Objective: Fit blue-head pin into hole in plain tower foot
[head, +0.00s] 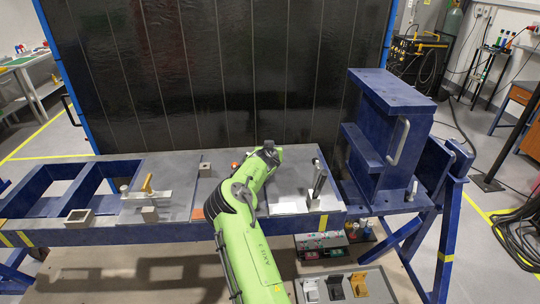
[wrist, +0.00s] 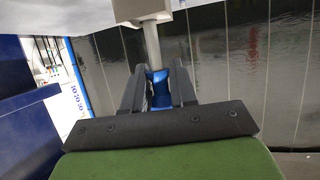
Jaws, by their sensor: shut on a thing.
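In the wrist view my gripper (wrist: 158,88) is shut on the blue head of the pin (wrist: 160,80). The pin's grey shank runs away from the jaws to a pale grey block (wrist: 140,8) at the top edge. I cannot tell if its tip is in a hole or only overlaps the block. In the head view my green arm reaches over the bench, and the jaws and pin are hidden. A blue tower (head: 385,130) with a grey handle stands at the bench's right end. I cannot tell which foot is the plain one, and no foot hole is clear.
The blue bench (head: 170,234) carries a clamp with a yellow lever (head: 147,184), small blocks (head: 79,217) and an upright lever (head: 318,180). A black panel (head: 200,80) stands behind. A tray (head: 378,283) with white, black and yellow parts lies in front, below bench height.

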